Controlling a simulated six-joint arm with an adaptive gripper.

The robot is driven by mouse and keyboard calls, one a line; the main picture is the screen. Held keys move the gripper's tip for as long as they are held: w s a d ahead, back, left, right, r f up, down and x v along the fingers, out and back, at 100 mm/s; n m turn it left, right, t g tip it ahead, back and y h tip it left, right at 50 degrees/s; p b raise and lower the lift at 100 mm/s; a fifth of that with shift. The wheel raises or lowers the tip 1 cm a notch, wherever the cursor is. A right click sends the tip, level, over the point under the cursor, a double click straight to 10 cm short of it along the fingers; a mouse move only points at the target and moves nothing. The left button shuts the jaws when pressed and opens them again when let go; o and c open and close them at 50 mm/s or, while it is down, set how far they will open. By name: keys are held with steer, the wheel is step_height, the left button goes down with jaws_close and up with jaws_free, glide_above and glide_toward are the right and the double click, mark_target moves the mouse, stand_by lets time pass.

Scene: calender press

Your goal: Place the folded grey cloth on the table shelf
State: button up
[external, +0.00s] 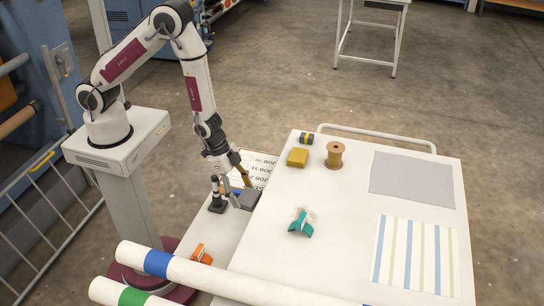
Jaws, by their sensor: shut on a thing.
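My gripper (236,192) points down at the left edge of the white table (345,215), above the lower table shelf (228,236). It is shut on the folded grey cloth (251,199), a small dark grey block shape at the fingertips. The fingers are small and partly hidden here. I cannot tell whether the cloth touches the shelf.
A dark upright tool (216,196), a printed job sheet (262,165) and an orange item (201,254) are around the shelf. The table bears a spool (334,155), yellow block (298,157), teal brush (301,224), grey sheet (412,178) and striped cloth (416,253). White rolls (215,277) lie in front.

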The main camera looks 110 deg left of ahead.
steer(key=shift+f, duration=0.15)
glide_above(247, 217)
steer(key=s, duration=0.2)
steer(key=shift+w+a+f, duration=0.1)
steer(key=shift+w+f, duration=0.05)
steer(key=shift+f, duration=0.9)
steer(key=shift+w+f, duration=0.1)
steer(key=shift+f, duration=0.9)
steer(key=shift+f, duration=0.1)
steer(key=shift+f, duration=1.7)
steer(key=shift+f, duration=0.15)
steer(key=o, duration=1.1)
steer(key=shift+c, duration=0.2)
steer(key=v, duration=1.2)
